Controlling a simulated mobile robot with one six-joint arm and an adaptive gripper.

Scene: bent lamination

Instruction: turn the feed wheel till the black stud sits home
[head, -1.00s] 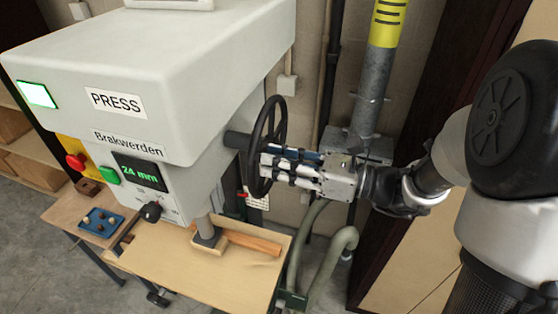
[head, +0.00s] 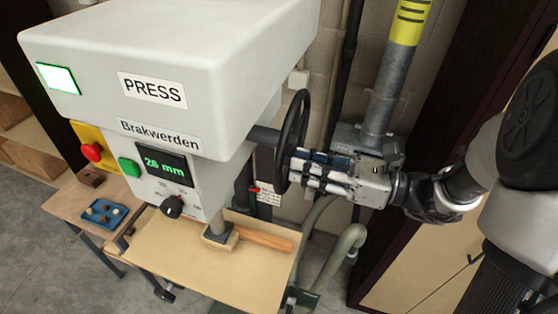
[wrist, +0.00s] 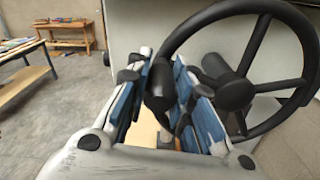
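The feed wheel (head: 305,103) is a dark spoked handwheel on the press's right side. It also shows in the wrist view (wrist: 301,45). My gripper (head: 298,168) reaches it from the right, with its fingers at the wheel's lower half. In the wrist view, the padded fingers are closed on both sides of a dark grip (wrist: 158,85) at the rim. The grey ram (head: 217,221) comes down onto a pale wooden block. An orange-brown wooden strip (head: 265,239) runs right from there. I cannot pick out the black stud for certain. The display (head: 164,163) seems to read 20 mm.
The pale press body (head: 190,50) stands beside the wheel. A grey vertical pipe (head: 388,90) and green hoses (head: 345,250) are near my arm. The press table (head: 190,265) is partly bare. A blue tray (head: 104,214) with small parts lies on a side bench.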

